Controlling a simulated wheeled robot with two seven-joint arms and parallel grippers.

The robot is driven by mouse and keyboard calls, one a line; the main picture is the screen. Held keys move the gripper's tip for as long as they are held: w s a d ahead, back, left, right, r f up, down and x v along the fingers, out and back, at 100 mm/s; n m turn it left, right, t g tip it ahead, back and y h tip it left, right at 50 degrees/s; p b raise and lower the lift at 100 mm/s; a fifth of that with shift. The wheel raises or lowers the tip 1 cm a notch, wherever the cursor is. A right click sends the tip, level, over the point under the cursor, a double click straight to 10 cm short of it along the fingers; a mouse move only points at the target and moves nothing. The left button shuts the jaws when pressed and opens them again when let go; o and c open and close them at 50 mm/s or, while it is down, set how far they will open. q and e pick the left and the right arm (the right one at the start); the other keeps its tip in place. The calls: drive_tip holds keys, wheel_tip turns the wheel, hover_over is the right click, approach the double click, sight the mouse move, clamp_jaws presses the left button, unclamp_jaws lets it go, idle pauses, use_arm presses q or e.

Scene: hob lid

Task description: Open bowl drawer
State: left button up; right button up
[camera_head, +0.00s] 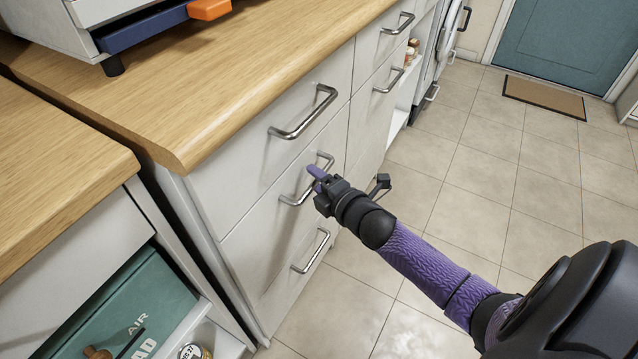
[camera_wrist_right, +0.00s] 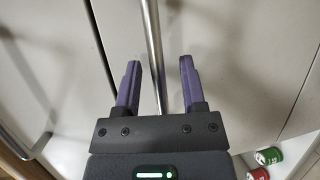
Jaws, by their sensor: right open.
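A white cabinet front (camera_head: 285,160) carries three stacked drawers with metal bar handles; the frames do not show which one is the bowl drawer. My right gripper (camera_head: 318,178) is at the middle drawer's handle (camera_head: 296,198) in the head view. In the right wrist view, my right gripper's purple fingers (camera_wrist_right: 158,82) are open, with a metal handle bar (camera_wrist_right: 153,45) running between them. I cannot tell whether either finger touches the bar. The drawers look shut. The inside of the drawers is hidden. My left gripper is not in view.
The upper drawer handle (camera_head: 306,113) and lower drawer handle (camera_head: 311,251) stick out above and below. A wooden counter (camera_head: 230,75) overhangs the drawers. An open shelf with a teal box (camera_head: 125,310) is at lower left. The tiled floor (camera_head: 470,190) on the right is clear.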

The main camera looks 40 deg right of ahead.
drive_tip(key=shift+w, duration=0.25)
drive_tip(key=shift+s, duration=0.1)
clamp_jaws()
idle(0.3)
idle(0.9)
